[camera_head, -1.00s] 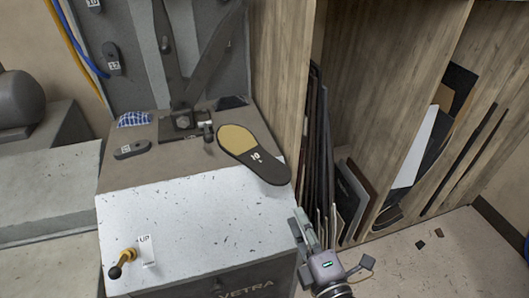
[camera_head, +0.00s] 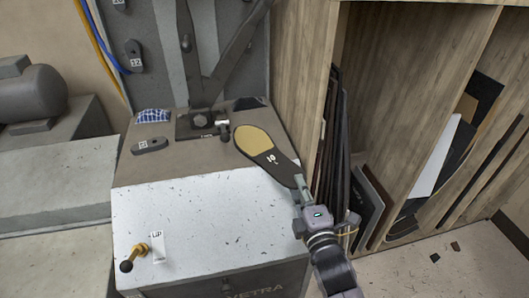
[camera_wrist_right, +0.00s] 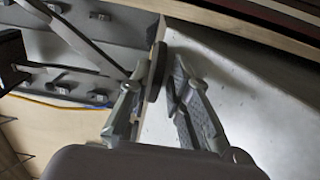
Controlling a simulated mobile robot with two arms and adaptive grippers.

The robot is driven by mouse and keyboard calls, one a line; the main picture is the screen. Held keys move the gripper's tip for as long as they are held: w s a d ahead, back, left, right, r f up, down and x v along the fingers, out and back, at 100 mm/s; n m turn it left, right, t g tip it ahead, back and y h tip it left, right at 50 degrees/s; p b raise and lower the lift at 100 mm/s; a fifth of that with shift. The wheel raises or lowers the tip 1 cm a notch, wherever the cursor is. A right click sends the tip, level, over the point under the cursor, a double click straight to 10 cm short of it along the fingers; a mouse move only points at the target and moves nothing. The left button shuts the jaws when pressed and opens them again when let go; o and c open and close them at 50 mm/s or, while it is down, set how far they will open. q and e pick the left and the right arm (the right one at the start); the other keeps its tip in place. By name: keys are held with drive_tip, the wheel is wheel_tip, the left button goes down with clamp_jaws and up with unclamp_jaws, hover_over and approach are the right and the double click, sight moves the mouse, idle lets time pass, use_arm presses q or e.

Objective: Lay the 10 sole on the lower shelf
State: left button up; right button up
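The 10 sole (camera_head: 262,148), tan at one end and black with a white 10 at the other, lies on the brown top of the machine. Its black end reaches toward the right edge. My right gripper (camera_head: 300,183) is at that black end. In the right wrist view the sole (camera_wrist_right: 156,75) shows as a dark edge between the fingers of my right gripper (camera_wrist_right: 163,85). They look open around it, with a small gap on the right finger's side. My left gripper is not in view. I cannot make out which surface is the lower shelf.
A wooden rack (camera_head: 400,90) with dark and white sheets stands close on the right. A small dark numbered piece (camera_head: 150,146) lies left of the sole.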

sight(292, 166)
drive_tip(key=x, duration=0.4)
drive_tip(key=shift+w+r+b, duration=0.1)
drive_tip(key=shift+w+b, duration=0.2)
drive_tip(key=shift+w, duration=0.05)
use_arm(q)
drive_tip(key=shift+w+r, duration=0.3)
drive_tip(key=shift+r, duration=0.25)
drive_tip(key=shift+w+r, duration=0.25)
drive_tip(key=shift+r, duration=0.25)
use_arm(e)
clamp_jaws()
